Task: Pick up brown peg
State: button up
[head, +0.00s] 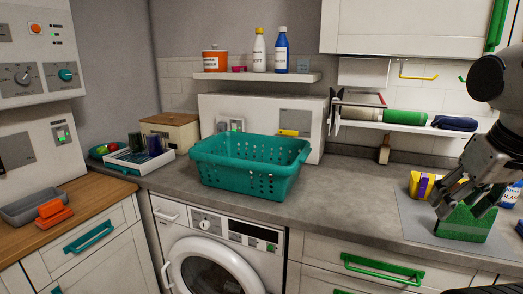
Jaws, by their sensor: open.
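I cannot clearly make out a brown peg in the head view. A small tan-brown upright item (384,151) stands against the back wall below the right shelf, but I cannot tell whether it is a peg. My gripper (456,209) is at the right, open, with its fingers pointing down over a green block-like object (462,228) on a grey mat (421,224). The fingers overlap the green object in the picture; I cannot tell whether they touch it. The fingers and arm hide part of the counter behind them.
A teal basket (245,178) stands mid-counter above the washing machine (212,250). A white-and-blue container (511,196) is at the right edge. The grey counter (345,200) between basket and mat is clear.

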aim_at(452, 191)
jog(key=z, duration=0.95)
